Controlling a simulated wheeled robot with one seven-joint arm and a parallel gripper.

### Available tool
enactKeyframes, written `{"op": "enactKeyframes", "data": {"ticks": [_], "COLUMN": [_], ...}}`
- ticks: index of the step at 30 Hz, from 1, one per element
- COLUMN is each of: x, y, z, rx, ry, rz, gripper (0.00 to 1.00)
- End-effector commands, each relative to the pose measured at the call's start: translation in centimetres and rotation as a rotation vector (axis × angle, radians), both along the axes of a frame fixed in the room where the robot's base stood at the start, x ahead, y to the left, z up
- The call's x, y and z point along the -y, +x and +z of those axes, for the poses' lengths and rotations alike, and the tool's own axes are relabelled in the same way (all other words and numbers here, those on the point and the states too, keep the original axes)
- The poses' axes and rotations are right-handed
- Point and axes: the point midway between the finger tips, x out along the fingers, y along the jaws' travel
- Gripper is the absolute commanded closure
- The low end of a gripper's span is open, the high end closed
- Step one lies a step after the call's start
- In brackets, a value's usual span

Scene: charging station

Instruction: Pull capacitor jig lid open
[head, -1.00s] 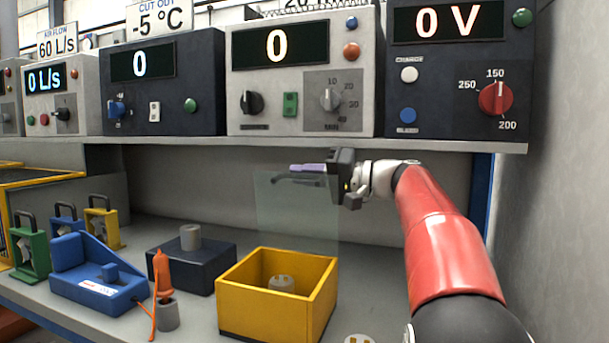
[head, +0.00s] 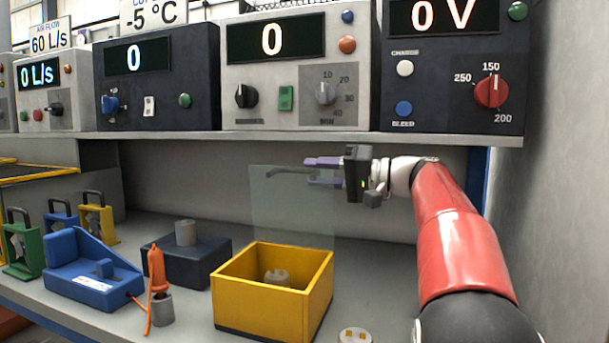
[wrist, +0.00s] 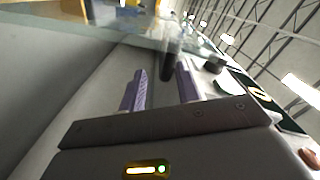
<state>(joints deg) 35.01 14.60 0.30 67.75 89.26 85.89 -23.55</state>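The capacitor jig is a yellow open-topped box (head: 240,295) on the bench with a clear lid (head: 285,215) standing about upright at its back. A dark bar handle (head: 285,171) runs along the lid's top. My gripper (head: 318,172) is at the handle's right end, its purple fingers apart above and below the bar's level. In the wrist view, my gripper (wrist: 160,85) is open, and the dark handle (wrist: 171,58) shows between and beyond the fingertips. I cannot tell whether a finger touches it. A pale round piece (head: 277,277) sits inside the box.
A dark block with a grey cylinder (head: 186,233), a blue fixture (head: 90,288) and an orange probe in a grey holder (head: 160,285) stand left. A pale disc (head: 355,336) lies in front. The instrument shelf (head: 300,138) is overhead; a wall is right.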

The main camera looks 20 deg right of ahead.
Motion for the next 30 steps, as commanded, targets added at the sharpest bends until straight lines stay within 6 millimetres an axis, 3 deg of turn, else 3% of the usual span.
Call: {"op": "enactKeyframes", "data": {"ticks": [3, 9, 25, 30], "x": [1.6, 3.0, 3.1, 3.4], "y": [-1.2, -2.4, -2.5, -2.7], "z": [-0.1, -0.1, -0.2, -2.0], "rx": [0.000, -0.001, -0.004, -0.061], "ry": [-0.001, -0.002, -0.003, -0.058], "rz": [-0.003, 0.000, -0.002, -0.036], "gripper": [0.68, 0.68, 0.68, 0.68]}}
